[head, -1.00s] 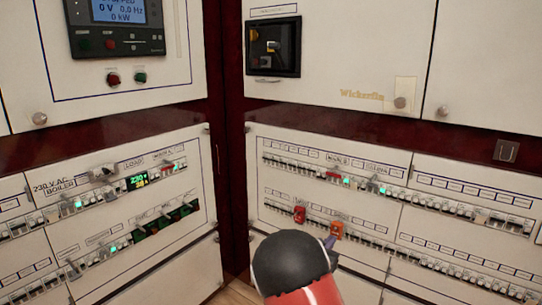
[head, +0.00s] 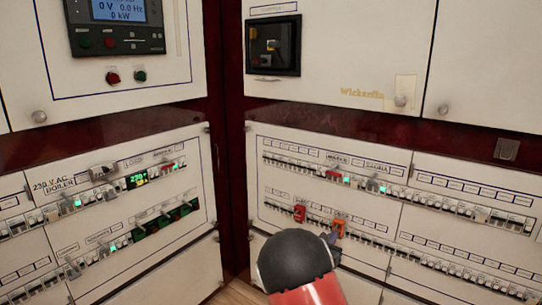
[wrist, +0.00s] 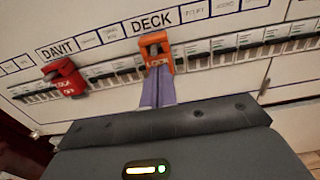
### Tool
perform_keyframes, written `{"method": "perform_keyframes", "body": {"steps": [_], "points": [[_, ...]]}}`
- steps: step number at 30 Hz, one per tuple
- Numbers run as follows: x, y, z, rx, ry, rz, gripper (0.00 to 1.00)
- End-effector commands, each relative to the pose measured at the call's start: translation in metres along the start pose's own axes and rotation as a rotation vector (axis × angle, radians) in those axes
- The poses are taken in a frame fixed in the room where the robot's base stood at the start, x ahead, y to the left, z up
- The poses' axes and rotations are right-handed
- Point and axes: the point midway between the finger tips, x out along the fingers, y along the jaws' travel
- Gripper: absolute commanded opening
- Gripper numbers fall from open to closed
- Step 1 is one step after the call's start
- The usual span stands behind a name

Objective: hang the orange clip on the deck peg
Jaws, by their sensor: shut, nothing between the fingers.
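The orange clip (wrist: 155,50), marked with lettering, sits upright on the breaker row just under the DECK label (wrist: 151,22) in the wrist view. It also shows in the head view (head: 339,225). No peg can be told apart behind it. My gripper (wrist: 157,75) is shut, its narrow purple-grey fingers pointing at the clip's lower edge with nothing between them. The fingertips overlap the clip's bottom in the picture; whether they touch it I cannot tell. In the head view my gripper (head: 332,238) is just below the clip, partly hidden by my arm.
A red clip (wrist: 64,77) sits left of the orange one, under the DAVIT label (wrist: 57,50). White breakers (wrist: 227,53) run along the row to the right. A dark corner post (head: 229,150) separates the two panels. The space before the panel is open.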

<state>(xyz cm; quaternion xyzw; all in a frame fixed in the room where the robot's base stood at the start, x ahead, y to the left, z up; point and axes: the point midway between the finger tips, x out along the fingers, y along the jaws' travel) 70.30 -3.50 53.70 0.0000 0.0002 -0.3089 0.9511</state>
Motion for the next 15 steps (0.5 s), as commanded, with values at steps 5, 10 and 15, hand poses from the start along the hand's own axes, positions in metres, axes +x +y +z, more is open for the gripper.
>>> {"method": "perform_keyframes", "body": {"steps": [5,10,15], "points": [[-0.006,0.000,0.000,0.000,0.000,0.001,0.00],[-0.020,0.000,0.000,0.000,0.002,0.000,0.00],[-0.034,0.000,0.000,0.000,0.001,0.001,0.00]]}}
